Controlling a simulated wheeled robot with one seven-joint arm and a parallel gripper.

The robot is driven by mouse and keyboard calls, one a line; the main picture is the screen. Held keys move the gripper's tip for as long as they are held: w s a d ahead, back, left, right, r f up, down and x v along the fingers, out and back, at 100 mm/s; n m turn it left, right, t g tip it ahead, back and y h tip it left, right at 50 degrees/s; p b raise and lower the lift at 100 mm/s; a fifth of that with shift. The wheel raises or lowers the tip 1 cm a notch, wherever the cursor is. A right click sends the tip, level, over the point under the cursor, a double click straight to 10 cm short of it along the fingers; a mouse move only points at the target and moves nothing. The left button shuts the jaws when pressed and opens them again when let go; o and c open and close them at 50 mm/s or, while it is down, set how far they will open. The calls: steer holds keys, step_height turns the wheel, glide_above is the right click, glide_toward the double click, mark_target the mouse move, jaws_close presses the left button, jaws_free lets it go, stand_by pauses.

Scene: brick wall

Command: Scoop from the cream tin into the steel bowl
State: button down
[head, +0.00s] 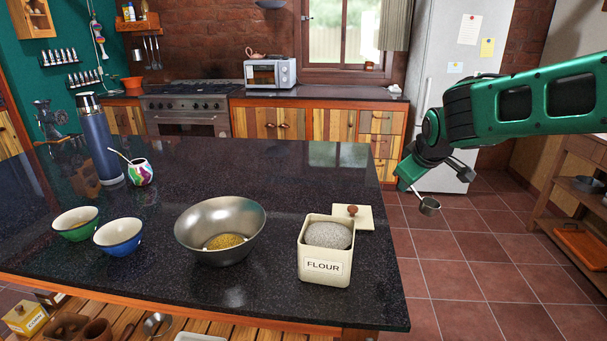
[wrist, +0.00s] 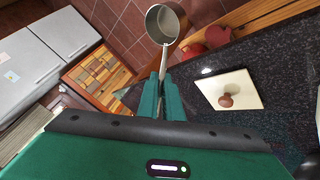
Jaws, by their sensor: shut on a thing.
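The cream tin (head: 312,269), labelled FLOUR, stands open near the counter's right end and holds a greyish-white heap. Its cream lid (head: 365,217) with a brown knob lies beside it; the lid also shows in the wrist view (wrist: 243,88). The steel bowl (head: 202,226) stands left of the tin with yellow grains in its bottom. My gripper (head: 408,183) is shut on the handle of a small metal scoop (head: 430,206), off the counter's right edge and right of the tin. In the wrist view the scoop (wrist: 163,22) extends from between the fingers (wrist: 162,90); its visible inside looks empty.
A green bowl (head: 77,224) and a blue bowl (head: 119,236) stand left of the steel bowl. A blue flask (head: 97,140) and a colourful cup with a straw (head: 140,173) stand behind them. The dark counter (head: 280,180) is clear behind the steel bowl and tin.

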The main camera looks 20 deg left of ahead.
steer(key=s+a+r+n+g+y, duration=0.2)
steer(key=s+a+r+n, duration=0.3)
steer(key=s, duration=0.4)
steer(key=s+a+r+n+g+y, duration=0.2)
steer(key=s+a+r+n, duration=0.1)
steer(key=s+a, duration=0.55)
steer(key=s+a+r+n+g+y, duration=0.25)
steer(key=s+a+r, duration=0.2)
steer(key=s, duration=0.65)
steer(key=shift+f+y, duration=0.65)
steer(key=shift+f, duration=4)
step_height(320, 180, up, 8)
steer(key=a+n+t+h, duration=0.1)
steer(key=h, duration=0.2)
steer(key=shift+s+r+n, duration=0.15)
steer(key=shift+n, duration=0.2)
